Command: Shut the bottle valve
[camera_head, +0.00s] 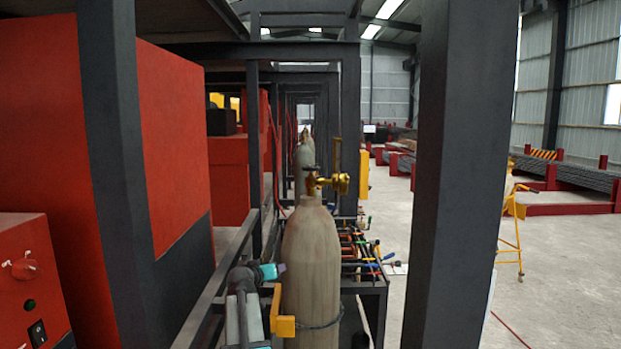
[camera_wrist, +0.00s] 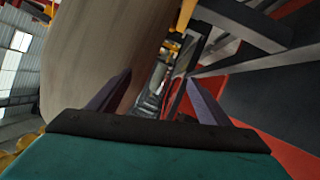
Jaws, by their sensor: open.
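A tall beige-grey gas bottle (camera_head: 311,262) stands upright in the middle of the head view. On its top sits a brass valve (camera_head: 311,182) with a dark reddish handwheel, and a brass regulator (camera_head: 340,183) points right from it. My gripper (camera_head: 281,268) is at the left side of the bottle, below the valve and near the bottle's shoulder. In the wrist view my gripper (camera_wrist: 157,82) has its two purple fingers spread with nothing between them. The bottle body (camera_wrist: 100,55) fills the left there; whether a finger touches it is unclear. The handwheel cannot be made out there.
A dark steel post (camera_head: 458,180) stands right of the bottle, and another (camera_head: 112,150) left. A red machine (camera_head: 60,100) fills the left. A yellow bracket (camera_head: 283,326) sits low beside the bottle. A tool rack (camera_head: 365,262) is behind right. Open floor (camera_head: 560,260) lies far right.

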